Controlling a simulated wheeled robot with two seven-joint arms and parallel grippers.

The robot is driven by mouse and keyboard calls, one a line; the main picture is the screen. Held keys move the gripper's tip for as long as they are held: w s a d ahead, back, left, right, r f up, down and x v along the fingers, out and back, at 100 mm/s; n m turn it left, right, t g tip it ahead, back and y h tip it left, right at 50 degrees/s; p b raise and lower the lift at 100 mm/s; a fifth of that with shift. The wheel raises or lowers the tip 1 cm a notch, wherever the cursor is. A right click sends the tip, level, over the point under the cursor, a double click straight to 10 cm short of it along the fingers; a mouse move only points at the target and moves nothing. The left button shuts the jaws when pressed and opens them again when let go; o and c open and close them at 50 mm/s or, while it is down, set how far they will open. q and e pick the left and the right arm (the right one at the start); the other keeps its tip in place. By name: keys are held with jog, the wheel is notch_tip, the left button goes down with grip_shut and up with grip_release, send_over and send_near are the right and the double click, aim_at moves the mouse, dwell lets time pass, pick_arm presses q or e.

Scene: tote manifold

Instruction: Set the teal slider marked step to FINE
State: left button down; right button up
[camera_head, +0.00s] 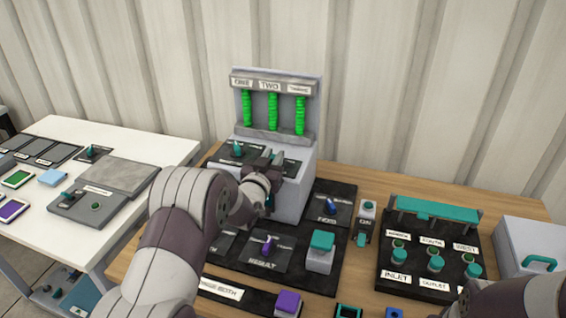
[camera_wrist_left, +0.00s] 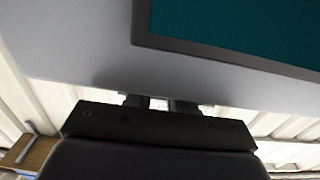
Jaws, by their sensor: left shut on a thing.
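My left gripper (camera_head: 272,160) is at the top of the grey box (camera_head: 290,197), over the right-hand dark panel (camera_head: 291,167). It is shut on a small teal piece, which I take to be the teal slider; the fingers hide most of it. The step and FINE markings cannot be read. In the left wrist view, the dark fingers (camera_wrist_left: 160,103) are close together against a grey surface, and what they grip is not clear. A second teal knob (camera_head: 237,148) stands on the dark panel to the left. My right gripper is out of view.
Three green columns (camera_head: 273,111) stand behind the grey box. In front are a purple knob (camera_head: 266,246), a teal block (camera_head: 322,240) and a blue knob (camera_head: 331,205). A valve panel (camera_head: 430,262) with a teal bar is at the right. A white table (camera_head: 130,143) is at the left.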

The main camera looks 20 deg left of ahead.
pick_arm(q)
jog(key=shift+a+r, duration=0.1)
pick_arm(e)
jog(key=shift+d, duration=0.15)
pick_arm(q)
jog(key=c, duration=1)
grip_release()
jog(key=shift+a, duration=0.1)
jog(key=shift+c, duration=0.2)
jog(key=shift+a, duration=0.15)
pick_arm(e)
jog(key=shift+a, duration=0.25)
pick_arm(q)
jog(key=shift+s, duration=0.1)
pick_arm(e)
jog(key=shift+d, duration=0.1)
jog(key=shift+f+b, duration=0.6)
pick_arm(q)
jog(key=s, duration=1.2)
jog(key=shift+s+a, duration=0.15)
jog(key=shift+s, duration=0.1)
